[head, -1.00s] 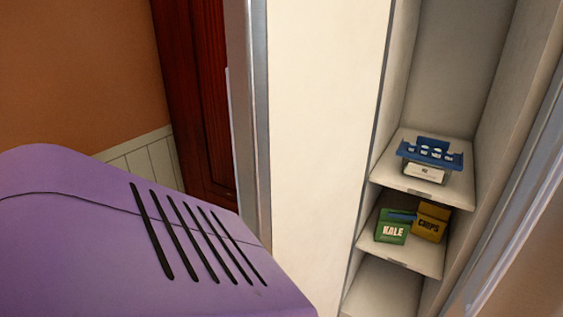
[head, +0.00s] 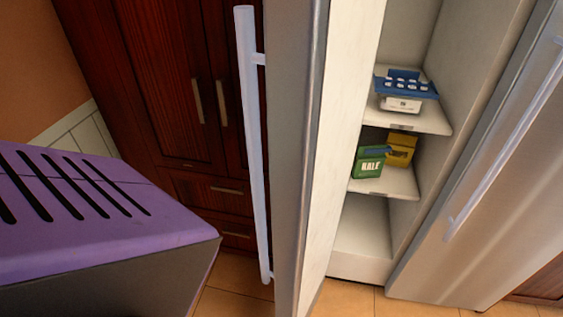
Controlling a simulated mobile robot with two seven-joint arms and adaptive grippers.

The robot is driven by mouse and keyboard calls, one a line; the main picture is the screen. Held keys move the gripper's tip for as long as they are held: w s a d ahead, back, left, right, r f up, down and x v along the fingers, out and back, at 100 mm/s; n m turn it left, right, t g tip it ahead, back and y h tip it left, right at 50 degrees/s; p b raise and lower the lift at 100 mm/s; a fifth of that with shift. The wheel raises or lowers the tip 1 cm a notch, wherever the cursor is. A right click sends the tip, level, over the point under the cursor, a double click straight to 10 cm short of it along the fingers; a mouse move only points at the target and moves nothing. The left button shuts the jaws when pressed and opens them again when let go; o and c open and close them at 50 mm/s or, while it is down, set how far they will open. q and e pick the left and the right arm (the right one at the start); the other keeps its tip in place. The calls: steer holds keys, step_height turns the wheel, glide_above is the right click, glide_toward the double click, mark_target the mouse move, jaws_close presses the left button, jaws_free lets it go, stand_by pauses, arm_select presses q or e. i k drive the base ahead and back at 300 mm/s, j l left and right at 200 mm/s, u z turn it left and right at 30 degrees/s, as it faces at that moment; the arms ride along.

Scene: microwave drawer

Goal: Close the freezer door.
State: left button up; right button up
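The freezer door (head: 300,150) stands open in the head view, seen nearly edge-on. Its long vertical handle (head: 251,150) is on the left, outer side. Right of the door, the freezer compartment (head: 362,232) is open to view. Its upper shelf (head: 431,121) holds a blue tray-like item (head: 407,84) on a white box. The shelf below holds a green box marked KALE (head: 369,163) and a yellow box (head: 401,149). Neither of my grippers is in view.
A closed steel door (head: 490,170) with a long handle (head: 500,140) is to the right of the freezer compartment. Dark red wooden cabinets (head: 160,90) stand behind the open door on the left. A purple slotted surface (head: 110,220) fills the lower left. Tiled floor (head: 345,301) shows at the bottom.

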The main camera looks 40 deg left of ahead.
mark_target(319, 59)
steer(key=k+j, duration=0.1)
steer(key=j, duration=0.25)
steer(key=k+j, duration=0.1)
steer(key=j, duration=0.3)
steer(key=k+j, duration=0.1)
steer(key=j, duration=0.25)
steer(key=k+j, duration=0.1)
steer(key=j, duration=0.3)
steer(key=i+l+z, duration=0.15)
steer(key=i+j, duration=0.05)
